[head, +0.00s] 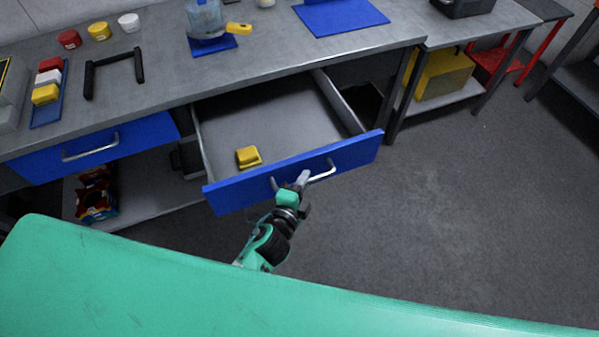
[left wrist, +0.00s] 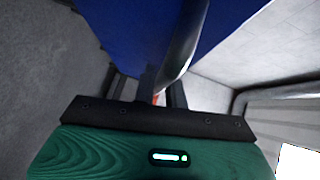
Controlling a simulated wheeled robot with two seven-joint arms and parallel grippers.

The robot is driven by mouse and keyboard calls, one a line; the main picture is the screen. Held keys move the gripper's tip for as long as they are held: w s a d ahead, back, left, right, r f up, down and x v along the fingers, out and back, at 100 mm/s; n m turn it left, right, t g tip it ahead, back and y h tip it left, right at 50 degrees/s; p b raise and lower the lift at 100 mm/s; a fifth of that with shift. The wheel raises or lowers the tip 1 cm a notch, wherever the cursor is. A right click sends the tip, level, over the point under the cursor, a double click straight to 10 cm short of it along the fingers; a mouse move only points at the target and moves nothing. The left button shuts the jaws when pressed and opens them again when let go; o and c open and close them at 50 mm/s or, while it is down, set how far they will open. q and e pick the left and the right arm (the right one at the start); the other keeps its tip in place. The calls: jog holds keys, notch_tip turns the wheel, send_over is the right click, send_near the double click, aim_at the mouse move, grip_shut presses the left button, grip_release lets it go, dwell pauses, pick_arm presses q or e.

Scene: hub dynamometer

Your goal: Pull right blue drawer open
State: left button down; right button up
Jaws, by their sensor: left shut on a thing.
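The right blue drawer (head: 345,157) is pulled out from under the grey workbench, with its grey inside in view. A yellow block-like thing (head: 249,156) lies inside it. My left gripper (head: 302,180) is at the drawer's silver handle (head: 322,174), shut on the bar. In the left wrist view the handle (left wrist: 186,45) runs between the fingers of my left gripper (left wrist: 163,92), beside the blue front (left wrist: 130,25). My right gripper is not in view.
A closed left blue drawer (head: 110,146) sits under the workbench (head: 270,62). The bench top holds red, yellow and white round containers (head: 99,31), a black handle-shaped piece (head: 113,72) and a clear vessel (head: 206,18). The floor to the right is clear.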

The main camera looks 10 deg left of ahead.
pick_arm(q)
jog(key=shift+s, duration=0.15)
jog(key=c, duration=1.5)
grip_release()
jog(key=shift+o, duration=0.2)
